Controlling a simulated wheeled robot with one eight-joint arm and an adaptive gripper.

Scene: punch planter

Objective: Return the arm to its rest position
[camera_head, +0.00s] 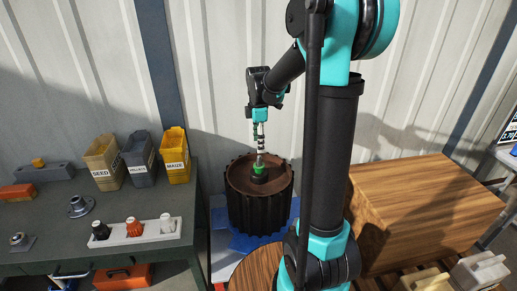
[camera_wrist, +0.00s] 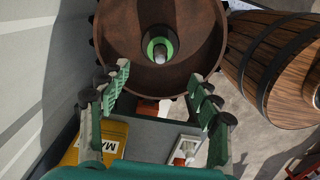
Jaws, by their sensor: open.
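My arm is raised, bent over the round brown planter (camera_head: 238,212) with its dark ridged side. My gripper (camera_head: 257,130) points down above the planter. A thin silver and black tool (camera_head: 261,148) stands upright at the planter's middle, with a green part (camera_head: 258,170) at its foot. In the wrist view, my gripper (camera_wrist: 156,76) has its green fingers spread wide, with nothing clamped between them. The planter (camera_wrist: 110,40) fills the top, with a green ring (camera_wrist: 149,45) around a pale round end at its centre. I cannot tell the gap between fingers and tool.
A dark table (camera_head: 85,215) at left holds yellow, grey and tan bins (camera_head: 139,160) and a white tray (camera_head: 132,239) with several knobs. A large wooden box (camera_head: 420,215) stands at right. A wooden barrel (camera_wrist: 265,60) is beside the planter in the wrist view.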

